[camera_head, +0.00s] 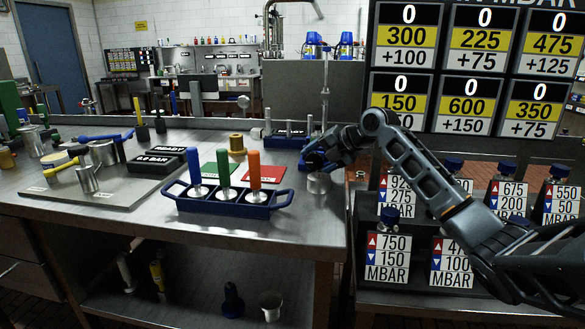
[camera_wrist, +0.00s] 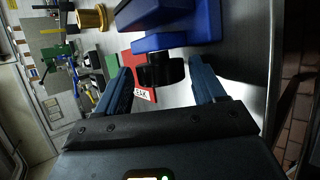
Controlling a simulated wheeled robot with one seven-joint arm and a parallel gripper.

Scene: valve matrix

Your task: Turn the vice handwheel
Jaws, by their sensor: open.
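In the wrist view, a black round handwheel (camera_wrist: 161,73) sits at the end of the blue vice (camera_wrist: 188,24). My gripper (camera_wrist: 160,80) is open, with one blue finger on each side of the handwheel. Gaps show between the wheel and both fingers, the wider one on the right. In the head view, my gripper (camera_head: 322,154) is low over the right end of the steel bench. It hides most of the vice there, and I cannot make out the handwheel in that view.
A blue rack (camera_head: 235,206) with several coloured-handled tools stands left of my gripper, near green and red mats (camera_head: 270,175). A brass part (camera_head: 237,143) and a metal cylinder (camera_head: 319,183) are nearby.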

